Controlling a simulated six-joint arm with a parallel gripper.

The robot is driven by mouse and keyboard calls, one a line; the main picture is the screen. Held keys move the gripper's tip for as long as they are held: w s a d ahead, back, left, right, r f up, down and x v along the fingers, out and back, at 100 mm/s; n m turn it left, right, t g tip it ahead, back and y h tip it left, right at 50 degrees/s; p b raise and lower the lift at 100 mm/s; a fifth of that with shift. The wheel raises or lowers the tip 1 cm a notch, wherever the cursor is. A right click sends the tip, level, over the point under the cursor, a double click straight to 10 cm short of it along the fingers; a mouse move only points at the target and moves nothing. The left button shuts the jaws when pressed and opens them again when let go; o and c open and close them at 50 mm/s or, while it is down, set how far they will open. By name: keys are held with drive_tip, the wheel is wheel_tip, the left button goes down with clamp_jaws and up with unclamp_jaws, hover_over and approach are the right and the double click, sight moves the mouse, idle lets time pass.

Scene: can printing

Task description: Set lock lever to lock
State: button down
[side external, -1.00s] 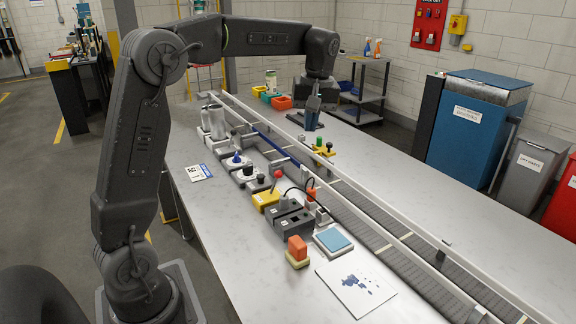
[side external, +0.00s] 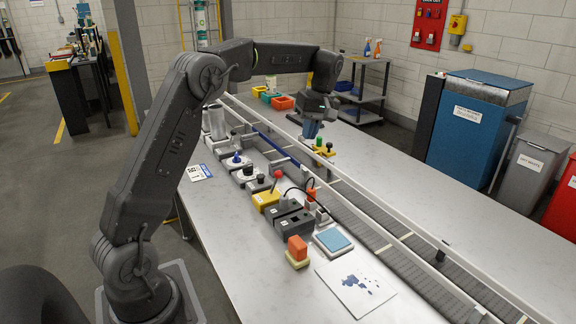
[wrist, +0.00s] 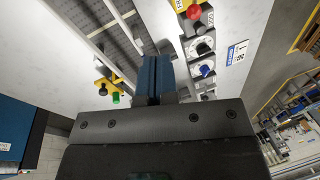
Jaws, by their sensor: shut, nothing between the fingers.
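A lever with a red ball knob stands on a yellow base (side external: 266,200) in the row of devices on the near side of the conveyor. It also shows at the top of the wrist view (wrist: 193,11). I cannot read a lock marking on it. My gripper (side external: 310,138) is shut and empty, with its blue fingers pointing down above the conveyor area, beyond the lever and apart from it. In the wrist view my fingers (wrist: 155,57) are pressed together. A yellow fixture with a green knob (side external: 319,143) and a black knob stands close to my gripper.
The conveyor (side external: 385,215) with raised rails runs diagonally across the table. Black and blue knob devices (side external: 236,160) and metal cups stand along its near side. A blue pad (side external: 333,240) and a stained sheet (side external: 355,288) lie in front. The table's right side is clear.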

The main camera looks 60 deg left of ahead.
sight(276, 175)
drive_tip(key=s+a+f, duration=0.2)
drive_tip(key=s+f, duration=0.3)
drive_tip(key=f, duration=0.4)
drive_tip(key=shift+a+f, duration=0.15)
drive_tip(key=shift+f, duration=0.25)
drive_tip(key=shift+s, duration=0.2)
drive_tip(key=shift+s+r+t, duration=0.15)
drive_tip(key=shift+r+t, duration=0.05)
drive_tip(key=shift+t, duration=0.1)
drive_tip(key=shift+s+r+t, duration=0.1)
drive_tip(key=shift+s+t, duration=0.1)
drive_tip(key=shift+t, duration=0.1)
drive_tip(key=shift+s+r+t, duration=0.1)
drive_tip(key=shift+s+t, duration=0.2)
drive_tip(key=shift+s, duration=0.05)
drive_tip(key=s+t, duration=0.2)
drive_tip(key=shift+s+r+t, duration=0.3)
drive_tip(key=shift+s+r, duration=0.05)
drive_tip(key=shift+s+f, duration=0.15)
drive_tip(key=shift+s, duration=0.85)
drive_tip(key=shift+s+f, duration=0.1)
drive_tip(key=shift+s, duration=0.85)
